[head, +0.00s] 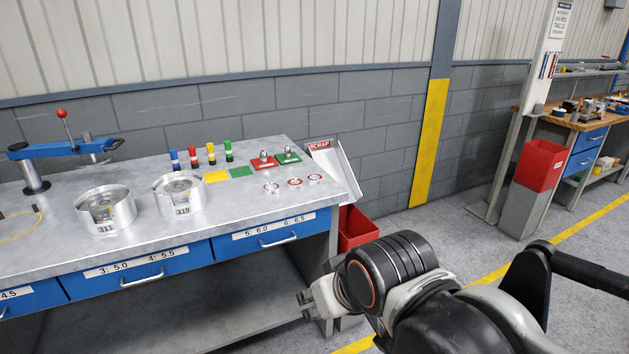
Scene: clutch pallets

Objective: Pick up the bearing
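Three small ring-shaped parts with red and white markings lie in a row near the right front of the metal bench: a left ring (270,187), a middle ring (294,183) and a right ring (315,178). They may be bearings, but they are too small to tell. My gripper (306,306) is in front of the bench's right end, below its top and well apart from the rings. It points left, and its fingers are too small to tell whether they are open.
Small metal parts sit on red (263,162) and green (287,157) pads. A blue lever press (60,150) stands left. A red scrap bin (357,228) is beside the bench's right end.

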